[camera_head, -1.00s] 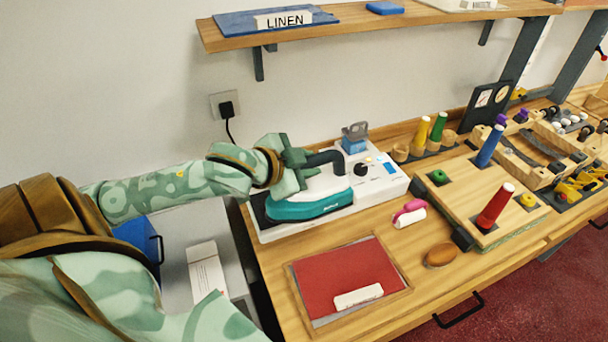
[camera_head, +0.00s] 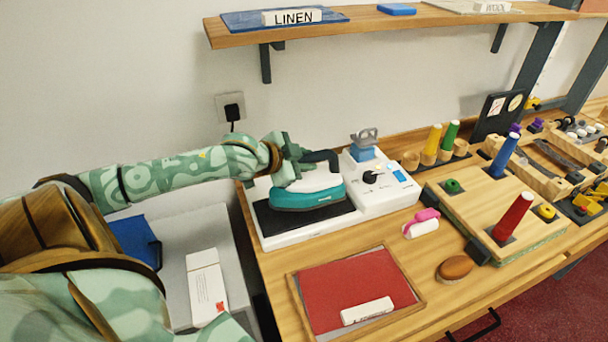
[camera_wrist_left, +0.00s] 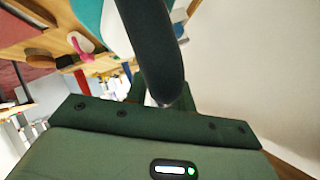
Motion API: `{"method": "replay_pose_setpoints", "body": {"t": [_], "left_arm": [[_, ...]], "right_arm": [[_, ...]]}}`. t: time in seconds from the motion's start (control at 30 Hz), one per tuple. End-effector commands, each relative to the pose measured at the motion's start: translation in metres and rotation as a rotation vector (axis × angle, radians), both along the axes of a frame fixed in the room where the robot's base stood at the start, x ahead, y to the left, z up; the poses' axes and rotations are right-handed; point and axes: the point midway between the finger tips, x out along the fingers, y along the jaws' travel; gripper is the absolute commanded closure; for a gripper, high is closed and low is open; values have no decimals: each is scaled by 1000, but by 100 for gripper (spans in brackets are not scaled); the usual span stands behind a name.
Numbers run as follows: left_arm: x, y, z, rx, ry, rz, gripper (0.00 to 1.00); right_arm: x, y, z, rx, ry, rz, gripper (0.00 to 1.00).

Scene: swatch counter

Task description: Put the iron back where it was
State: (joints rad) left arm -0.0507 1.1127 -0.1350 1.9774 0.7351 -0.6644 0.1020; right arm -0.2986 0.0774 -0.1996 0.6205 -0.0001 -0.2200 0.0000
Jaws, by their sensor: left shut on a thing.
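The iron (camera_head: 308,192) has a teal base, a white body and a black handle. My left gripper (camera_head: 291,163) is shut on the handle, which fills the middle of the left wrist view (camera_wrist_left: 150,50). The iron is over the dark pad of a white station (camera_head: 315,233). The pad shows in front of it and to its left. I cannot tell whether its sole touches the pad. My right gripper is not in view.
A red cloth in a wooden tray (camera_head: 418,300) lies in front of the station. A pink-and-white item (camera_head: 422,228) and a brown oval (camera_head: 455,268) lie to the right, by a board with coloured spools (camera_head: 513,217). A shelf (camera_head: 350,30) hangs above.

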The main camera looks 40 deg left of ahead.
Motion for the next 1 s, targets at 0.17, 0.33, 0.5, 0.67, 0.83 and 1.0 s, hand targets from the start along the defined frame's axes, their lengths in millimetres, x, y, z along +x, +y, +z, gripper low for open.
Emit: {"method": "replay_pose_setpoints", "body": {"t": [0.17,0.33,0.5,0.67,0.83,1.0], "left_arm": [[6,7,-8,0,-5,-2,100],[10,14,-19,-1,-5,0,100],[10,13,-43,-3,-4,-2,100],[10,13,-48,0,-5,-3,100],[10,13,-48,0,-5,-3,100],[9,13,-52,1,1,-2,54]], "right_arm": [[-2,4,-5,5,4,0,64],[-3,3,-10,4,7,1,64],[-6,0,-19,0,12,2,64],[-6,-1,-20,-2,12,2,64],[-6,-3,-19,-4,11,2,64],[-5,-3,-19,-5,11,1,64]]}}
